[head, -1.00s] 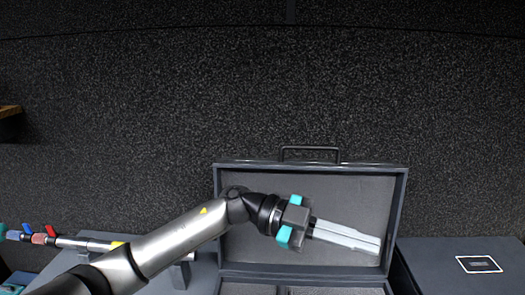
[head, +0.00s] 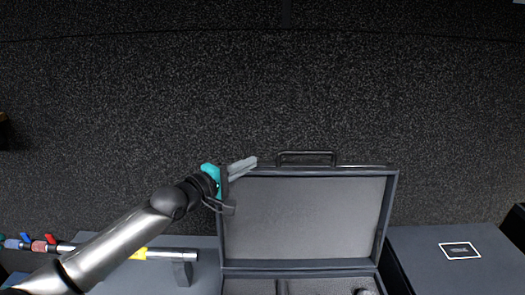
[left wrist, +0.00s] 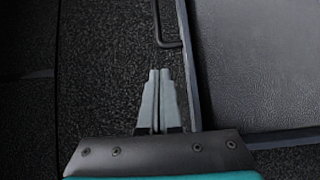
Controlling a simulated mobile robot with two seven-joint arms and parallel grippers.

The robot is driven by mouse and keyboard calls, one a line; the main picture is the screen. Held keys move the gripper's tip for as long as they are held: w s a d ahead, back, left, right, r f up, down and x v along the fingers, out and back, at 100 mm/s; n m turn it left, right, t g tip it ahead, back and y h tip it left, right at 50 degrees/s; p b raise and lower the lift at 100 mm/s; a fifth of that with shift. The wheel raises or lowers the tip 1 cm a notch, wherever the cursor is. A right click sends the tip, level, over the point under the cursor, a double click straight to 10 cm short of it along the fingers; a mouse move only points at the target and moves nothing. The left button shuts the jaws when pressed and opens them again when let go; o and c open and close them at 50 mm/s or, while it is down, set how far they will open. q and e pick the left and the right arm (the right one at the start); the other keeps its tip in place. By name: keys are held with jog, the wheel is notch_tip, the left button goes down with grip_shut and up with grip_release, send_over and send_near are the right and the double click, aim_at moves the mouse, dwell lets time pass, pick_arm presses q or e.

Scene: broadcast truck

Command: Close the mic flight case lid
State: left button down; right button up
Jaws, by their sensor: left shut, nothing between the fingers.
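The mic flight case lid (head: 303,215) stands open and upright in the head view, its grey lining facing me and a dark handle (head: 306,158) on its top edge. The case base (head: 300,285) shows only in part at the bottom of the picture, with compartments in it. My left gripper (head: 252,162) is shut and empty at the lid's top left corner. In the left wrist view its closed fingers (left wrist: 157,85) point toward the handle (left wrist: 168,42), beside the lid's edge (left wrist: 192,70). I cannot tell whether they touch the lid. My right gripper is out of view.
A dark box with a white-framed label (head: 459,250) stands right of the case. A metal tube with a yellow band (head: 165,254) rests on a grey stand at the left. Coloured connectors (head: 38,245) lie at the far left. A dark speckled wall (head: 300,90) rises behind.

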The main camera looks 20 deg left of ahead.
aim_at(272, 166)
pick_arm(q)
jog(key=shift+n+g, duration=0.4)
jog(key=shift+f+b+x, duration=0.15)
jog(key=shift+x, duration=1.45)
jog(key=shift+f+b+x, duration=0.2)
jog(key=shift+x, duration=1.45)
jog(key=shift+f+b+x, duration=0.15)
jog(key=shift+x, duration=1.45)
